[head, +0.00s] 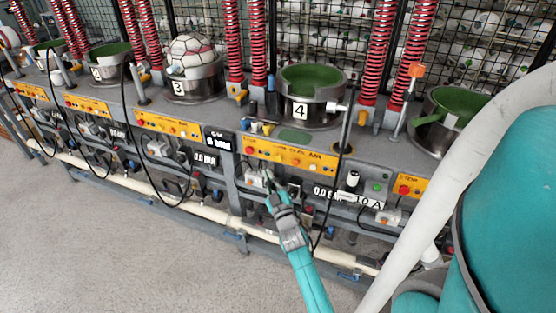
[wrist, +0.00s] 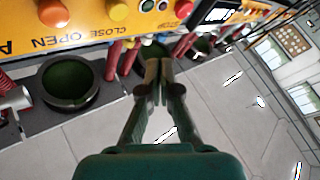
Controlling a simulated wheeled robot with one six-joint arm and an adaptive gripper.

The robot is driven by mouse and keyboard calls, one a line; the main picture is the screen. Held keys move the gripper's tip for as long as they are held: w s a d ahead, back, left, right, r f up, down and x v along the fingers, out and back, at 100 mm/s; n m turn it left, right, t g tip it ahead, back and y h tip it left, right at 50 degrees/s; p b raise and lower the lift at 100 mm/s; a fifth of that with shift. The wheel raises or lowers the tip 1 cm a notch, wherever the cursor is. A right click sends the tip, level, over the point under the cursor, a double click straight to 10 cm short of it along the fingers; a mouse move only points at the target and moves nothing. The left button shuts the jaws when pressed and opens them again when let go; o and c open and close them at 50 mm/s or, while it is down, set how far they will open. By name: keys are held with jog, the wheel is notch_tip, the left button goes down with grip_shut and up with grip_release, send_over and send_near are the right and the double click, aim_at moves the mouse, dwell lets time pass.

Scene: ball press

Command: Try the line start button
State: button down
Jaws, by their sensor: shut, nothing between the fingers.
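My gripper (head: 268,178) is at the front of station 4 in the head view, just below its yellow control panel (head: 312,161). Its fingertips (wrist: 158,68) are together and empty in the wrist view. In the wrist view, the yellow panel (wrist: 80,35) appears upside down with the words CLOSE and OPEN, orange knobs (wrist: 118,10) and a red button (wrist: 183,9). The fingertips appear apart from these controls. A small green control (head: 377,187) sits on a grey box right of station 4's panel. No label readable here marks a line start button.
Station 4's press pot (head: 325,112) and station 3's pot with a ball (head: 194,47) stand on the grey bench. Black cables hang along the front. A pale pipe (head: 205,209) runs low along the bench. The grey floor (head: 110,240) in front is clear.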

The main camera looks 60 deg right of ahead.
jog(key=shift+w+d, duration=0.2)
jog(key=shift+d, duration=2.55)
jog(key=shift+d, duration=0.2)
jog(key=shift+d, duration=0.2)
jog(key=shift+d, duration=0.5)
jog(key=shift+a, duration=0.9)
jog(key=shift+s+a, duration=0.2)
jog(key=shift+a, duration=2.3)
jog(key=shift+a+f, duration=0.1)
